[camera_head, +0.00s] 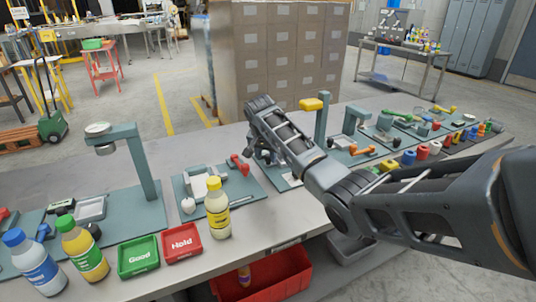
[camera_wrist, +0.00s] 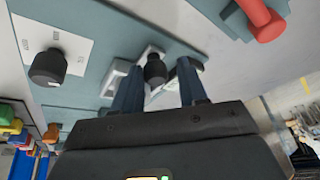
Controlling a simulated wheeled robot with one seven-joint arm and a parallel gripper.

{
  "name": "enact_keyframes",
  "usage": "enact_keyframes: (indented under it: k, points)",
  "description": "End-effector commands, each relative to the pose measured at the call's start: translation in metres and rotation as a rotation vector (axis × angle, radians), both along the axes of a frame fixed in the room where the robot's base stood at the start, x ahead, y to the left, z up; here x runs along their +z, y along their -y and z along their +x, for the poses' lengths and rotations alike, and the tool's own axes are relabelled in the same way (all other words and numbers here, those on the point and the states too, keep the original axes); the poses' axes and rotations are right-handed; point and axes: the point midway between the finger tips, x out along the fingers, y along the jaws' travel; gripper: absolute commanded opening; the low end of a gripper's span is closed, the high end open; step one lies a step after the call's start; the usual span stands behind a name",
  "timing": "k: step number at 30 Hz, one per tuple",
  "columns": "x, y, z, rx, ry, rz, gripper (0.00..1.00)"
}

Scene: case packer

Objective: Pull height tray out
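My gripper (camera_wrist: 161,68) points at a blue-grey station board (camera_wrist: 95,25) in the wrist view. Its two dark blue fingers stand apart, with visible gaps between them and a black knob (camera_wrist: 155,70). The knob is in front of a pale grey tray-like part, which may be the height tray; the fingers partly hide it. I cannot tell whether the knob is joined to that part. In the head view my gripper (camera_head: 264,152) is low over the middle of the bench, mostly hidden by my own arm.
A second black knob (camera_wrist: 47,66) sits by a white card. A red-handled part (camera_wrist: 262,18) is beyond the fingers. On the bench are a yellow bottle (camera_head: 217,207), a green Good tray (camera_head: 138,256), a red Hold tray (camera_head: 183,243) and a gauge post (camera_head: 141,160).

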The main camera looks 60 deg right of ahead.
Motion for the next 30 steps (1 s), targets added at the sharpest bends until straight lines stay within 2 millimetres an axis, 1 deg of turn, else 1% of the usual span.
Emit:
enact_keyframes:
  k: [7,10,14,18,22,25,30]
  points:
    - [0.000,0.001,0.000,-0.001,0.001,-0.001,0.39]
    - [0.004,-0.001,-0.001,-0.001,0.001,-0.001,0.39]
    - [0.019,-0.007,-0.003,0.000,0.002,0.000,0.39]
    - [0.040,-0.016,-0.006,0.000,0.002,0.000,0.39]
    - [0.057,-0.023,-0.008,0.001,0.002,-0.001,0.39]
    - [0.066,-0.026,-0.010,0.000,0.001,0.000,0.39]
    - [0.072,-0.029,-0.011,0.000,0.000,0.001,0.39]
